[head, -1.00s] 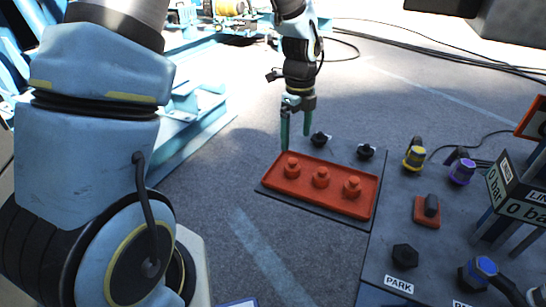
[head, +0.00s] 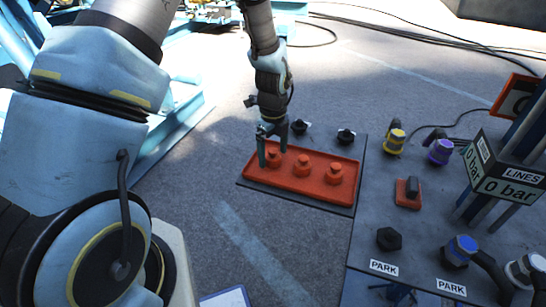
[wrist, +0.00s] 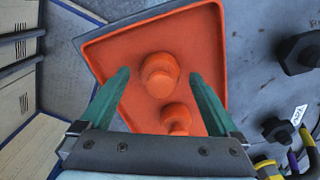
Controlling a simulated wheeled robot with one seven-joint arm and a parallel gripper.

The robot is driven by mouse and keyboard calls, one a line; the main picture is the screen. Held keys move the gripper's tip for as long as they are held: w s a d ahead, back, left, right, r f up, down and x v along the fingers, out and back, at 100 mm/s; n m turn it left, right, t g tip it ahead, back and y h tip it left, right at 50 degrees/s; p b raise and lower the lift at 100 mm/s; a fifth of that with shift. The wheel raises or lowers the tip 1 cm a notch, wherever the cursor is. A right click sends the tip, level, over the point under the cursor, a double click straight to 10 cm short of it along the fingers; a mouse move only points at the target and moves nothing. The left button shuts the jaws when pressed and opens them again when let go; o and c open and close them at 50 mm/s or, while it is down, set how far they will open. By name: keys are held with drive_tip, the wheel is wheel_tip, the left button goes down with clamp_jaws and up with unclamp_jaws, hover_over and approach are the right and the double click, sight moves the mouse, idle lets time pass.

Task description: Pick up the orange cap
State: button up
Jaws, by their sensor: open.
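Several orange caps stand in a row in an orange-red tray (head: 310,187). The leftmost cap (head: 273,157) is partly hidden by my gripper in the head view; the middle cap (head: 303,163) and the right cap (head: 334,173) are clear. My gripper (head: 272,154) is open at the leftmost cap, fingers pointing down. In the wrist view, one orange cap (wrist: 159,74) lies between the green fingertips (wrist: 159,76), with a gap on each side. Another cap (wrist: 176,118) shows nearer the gripper's palm. I cannot tell exactly how deep the fingertips reach.
Two black knobs (head: 300,127) (head: 346,136) stand behind the tray on the grey panel. To the right are a yellow connector (head: 395,140), a purple connector (head: 440,150), a PARK label (head: 384,267) and a gauge stand (head: 505,185).

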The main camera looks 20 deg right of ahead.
drive_tip(key=shift+f, duration=0.3)
drive_tip(key=shift+c, duration=0.3)
clamp_jaws()
idle(0.3)
